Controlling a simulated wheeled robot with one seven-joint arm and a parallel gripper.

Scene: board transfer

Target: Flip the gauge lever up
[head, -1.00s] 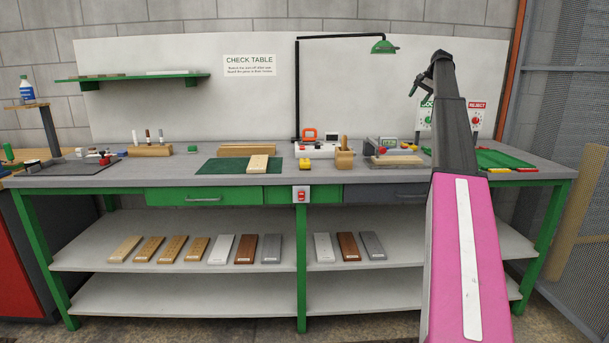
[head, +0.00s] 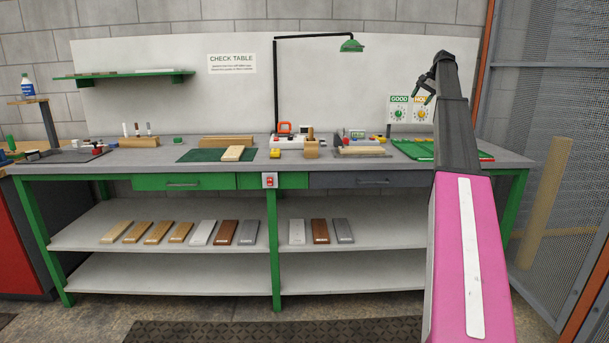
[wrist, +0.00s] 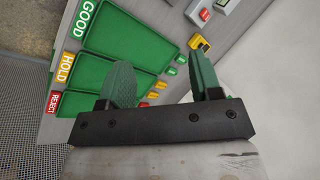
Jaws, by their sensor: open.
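The gauge (head: 357,136), a small grey device with a greenish display, stands on the bench right of centre in the head view. A pale board (head: 362,150) lies in front of it. Its lever is too small to make out. My gripper (head: 428,90) is raised in front of the bench, right of the gauge and well apart from it in the picture. In the wrist view my gripper (wrist: 162,80) shows two spread green fingers with nothing between them. It points down over the green sorting tray (wrist: 118,36).
The sorting tray has GOOD, HOLD and REJECT labels, with small coloured pieces beside it. A wooden block (head: 311,149) and yellow piece (head: 275,153) stand left of the gauge. A green lamp (head: 351,46) hangs above. A mesh fence (head: 545,110) borders the right.

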